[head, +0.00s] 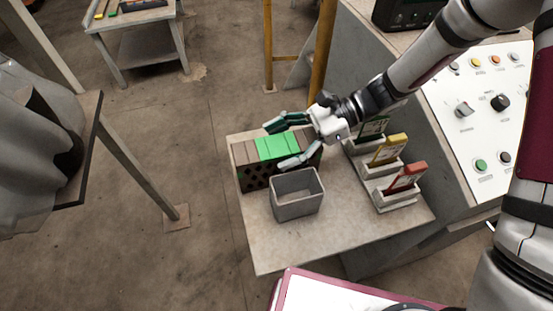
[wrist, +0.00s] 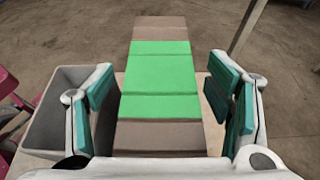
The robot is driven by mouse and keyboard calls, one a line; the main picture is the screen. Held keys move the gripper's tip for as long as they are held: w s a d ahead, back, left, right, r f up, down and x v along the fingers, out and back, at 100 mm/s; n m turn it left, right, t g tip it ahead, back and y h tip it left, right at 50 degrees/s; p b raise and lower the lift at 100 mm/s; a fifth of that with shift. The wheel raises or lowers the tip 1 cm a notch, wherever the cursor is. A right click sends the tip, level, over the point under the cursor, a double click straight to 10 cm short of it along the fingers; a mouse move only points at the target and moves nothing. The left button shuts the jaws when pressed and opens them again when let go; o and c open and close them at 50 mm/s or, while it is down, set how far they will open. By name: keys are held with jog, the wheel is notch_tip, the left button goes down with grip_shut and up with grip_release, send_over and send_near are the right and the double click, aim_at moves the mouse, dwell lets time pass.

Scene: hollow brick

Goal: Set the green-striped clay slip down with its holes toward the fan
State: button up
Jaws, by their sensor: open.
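The green-striped clay slip (head: 262,149) is a long brown block with a broad green band across its top, standing at the far left of the small table (head: 290,244). In the wrist view the slip (wrist: 160,75) runs between the two open fingers, with a gap on the right; contact on the left is unclear. I cannot identify a fan in either view.
An open grey bin (head: 297,207) stands close in front of the slip; it also shows in the wrist view (wrist: 40,135). Several holders with green, yellow and red cards (head: 407,177) line the table's right side. A control panel (head: 490,100) stands beyond. The table's front is clear.

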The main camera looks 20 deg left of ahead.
jog(key=c, duration=1.2)
jog(key=shift+c, duration=0.9)
jog(key=shift+r, duration=0.15)
